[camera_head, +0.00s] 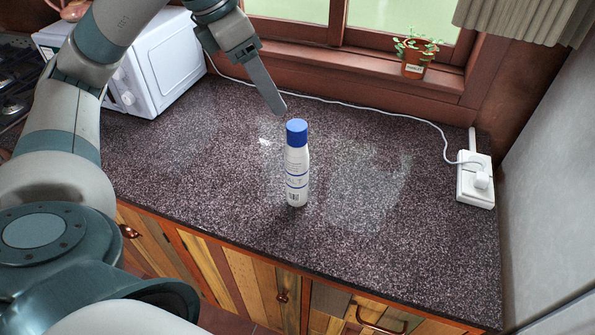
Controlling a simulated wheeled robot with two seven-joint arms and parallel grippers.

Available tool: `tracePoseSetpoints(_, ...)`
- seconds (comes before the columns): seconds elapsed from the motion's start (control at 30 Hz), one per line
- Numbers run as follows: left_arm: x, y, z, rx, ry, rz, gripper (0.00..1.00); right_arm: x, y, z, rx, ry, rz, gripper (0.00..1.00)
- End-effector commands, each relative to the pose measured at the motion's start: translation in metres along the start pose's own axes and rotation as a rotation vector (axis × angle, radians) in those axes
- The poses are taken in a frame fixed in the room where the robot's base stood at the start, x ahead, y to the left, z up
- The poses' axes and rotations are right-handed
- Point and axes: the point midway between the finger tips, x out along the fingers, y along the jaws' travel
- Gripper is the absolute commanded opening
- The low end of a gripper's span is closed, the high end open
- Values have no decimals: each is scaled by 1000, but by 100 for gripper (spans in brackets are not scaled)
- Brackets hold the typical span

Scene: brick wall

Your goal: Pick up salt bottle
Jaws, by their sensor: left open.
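The salt bottle (297,176) stands upright on the dark speckled countertop (400,255), near its front edge. It is white with a blue cap and blue markings. My left gripper (277,106) comes in from the upper left, with its finger pointing down and right. Its tip shows just above and left of the blue cap in the picture; I cannot tell the exact gap. It is open and holds nothing. Only one finger shows clearly. My right gripper is not in view.
A white microwave (165,65) stands at the back left, behind my left arm. A white socket block (475,180) with a plug and cable is at the right. A potted plant (415,58) sits on the windowsill. The counter right of the bottle is clear.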

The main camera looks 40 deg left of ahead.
Motion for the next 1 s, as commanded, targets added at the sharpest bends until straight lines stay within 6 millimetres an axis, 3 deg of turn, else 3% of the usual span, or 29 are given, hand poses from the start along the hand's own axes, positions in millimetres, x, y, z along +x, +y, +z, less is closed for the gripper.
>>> tracePoseSetpoints(0.37,19,-1,0,2,3,-5,57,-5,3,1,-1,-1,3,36)
tracePoseSetpoints(1.0,109,-1,1,1,3,-6,57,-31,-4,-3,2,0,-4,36)
